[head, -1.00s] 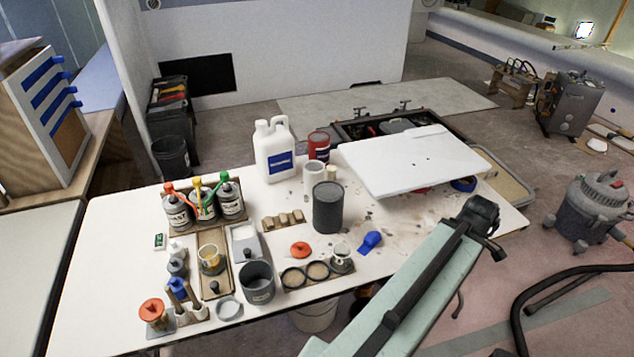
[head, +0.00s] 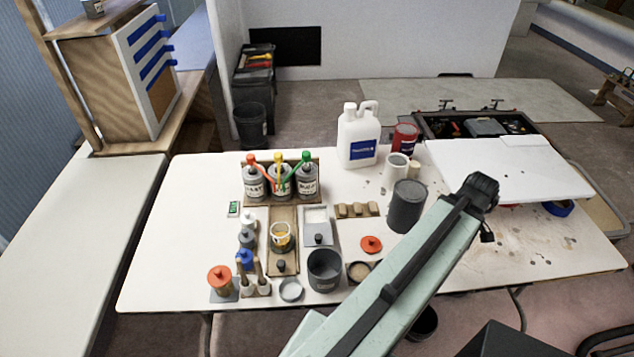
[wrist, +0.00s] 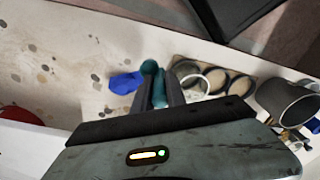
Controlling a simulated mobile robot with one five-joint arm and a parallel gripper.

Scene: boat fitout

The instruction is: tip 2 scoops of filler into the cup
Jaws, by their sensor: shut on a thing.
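A small blue scoop-like tool (wrist: 125,83) shows in the wrist view beside my gripper (wrist: 152,78). In the head view the tool and gripper are behind my arm. A small cup with yellowish marks (head: 282,236) stands on a wooden board. A dark grey open pot (head: 324,271) stands right of it; it shows in the wrist view too (wrist: 286,102). I cannot tell which holds filler.
Labelled bottles with coloured tops (head: 281,181) stand in a rack at the back. A tall dark can (head: 408,207), white jug (head: 359,136) and red tin (head: 405,139) stand further right. Round pots in a holder (wrist: 214,80) are close to my gripper. A white panel (head: 510,170) covers the right side.

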